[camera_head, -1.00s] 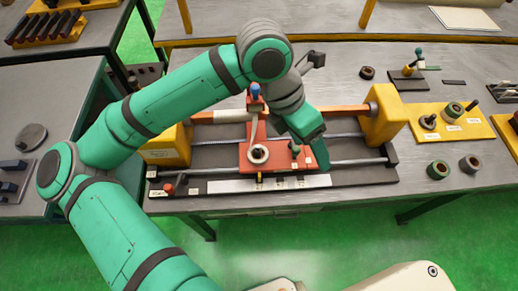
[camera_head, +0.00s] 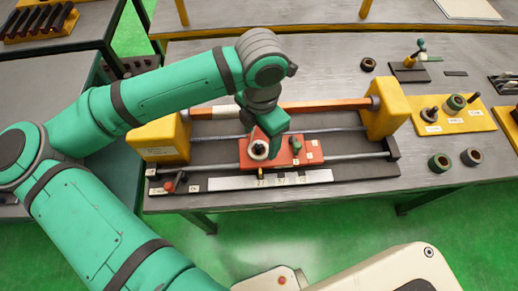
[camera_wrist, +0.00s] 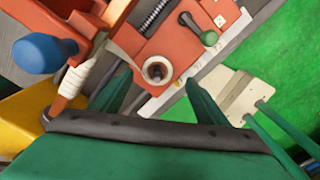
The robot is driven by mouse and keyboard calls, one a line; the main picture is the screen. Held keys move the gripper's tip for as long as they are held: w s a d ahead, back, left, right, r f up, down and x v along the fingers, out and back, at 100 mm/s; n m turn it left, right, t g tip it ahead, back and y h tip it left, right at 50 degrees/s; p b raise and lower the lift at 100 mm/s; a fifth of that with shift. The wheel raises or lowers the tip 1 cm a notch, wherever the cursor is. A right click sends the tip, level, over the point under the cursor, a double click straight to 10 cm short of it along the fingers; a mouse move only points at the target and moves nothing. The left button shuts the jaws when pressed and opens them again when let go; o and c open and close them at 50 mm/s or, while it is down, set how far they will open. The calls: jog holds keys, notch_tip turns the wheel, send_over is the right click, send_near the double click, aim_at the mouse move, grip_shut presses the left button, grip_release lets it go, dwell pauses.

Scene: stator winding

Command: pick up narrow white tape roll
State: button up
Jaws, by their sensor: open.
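A narrow white tape roll (camera_head: 258,150) with a brown core sits on the red carriage (camera_head: 285,156) of the winding machine. In the wrist view the roll (camera_wrist: 157,70) shows from above, near the carriage's edge, with its dark centre visible. My gripper (camera_wrist: 157,79) is open, with one green finger on each side of the roll in the picture. Nothing is held. I cannot tell how far the fingertips are above the roll. In the head view my gripper (camera_head: 270,128) is just behind and above the roll.
A blue knob (camera_wrist: 45,52) and an orange bar with a white winding (camera_wrist: 78,78) are close to my left finger. A small green-topped lever (camera_wrist: 208,38) stands on the carriage. Yellow end blocks (camera_head: 388,108) flank the rails. Dark rolls (camera_head: 438,163) lie at right.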

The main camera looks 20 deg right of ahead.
aim_at(258, 142)
jog(key=f, duration=0.5)
jog(key=shift+w+a, duration=0.15)
jog(key=shift+w, duration=0.05)
jog(key=shift+w, duration=0.1)
jog(key=c, duration=1)
jog(key=shift+a, duration=0.1)
jog(key=shift+c, duration=0.6)
